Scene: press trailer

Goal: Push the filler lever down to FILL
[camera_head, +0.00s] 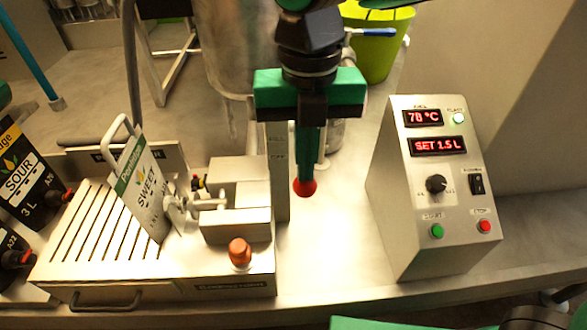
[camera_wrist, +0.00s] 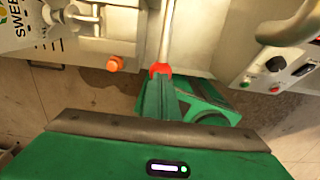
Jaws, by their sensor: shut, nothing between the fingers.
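The filler lever ends in a red ball knob (camera_head: 305,187); the knob also shows in the wrist view (camera_wrist: 160,69). In the wrist view its pale rod (camera_wrist: 167,28) runs away from the knob toward the top edge. In the head view my gripper hides most of the rod. My gripper (camera_head: 306,172) points down with its green fingers shut and empty. Its tips are right at the knob in both views; I cannot tell whether they touch it. A tall metal post (camera_head: 278,160) with small, unreadable labels stands just left of the fingers.
A slatted metal filling station (camera_head: 105,250) holds a SWEET pouch (camera_head: 148,205) and has an orange knob (camera_head: 240,252). A control box (camera_head: 425,235) with red displays and buttons stands right. A green bucket (camera_head: 378,45) is behind.

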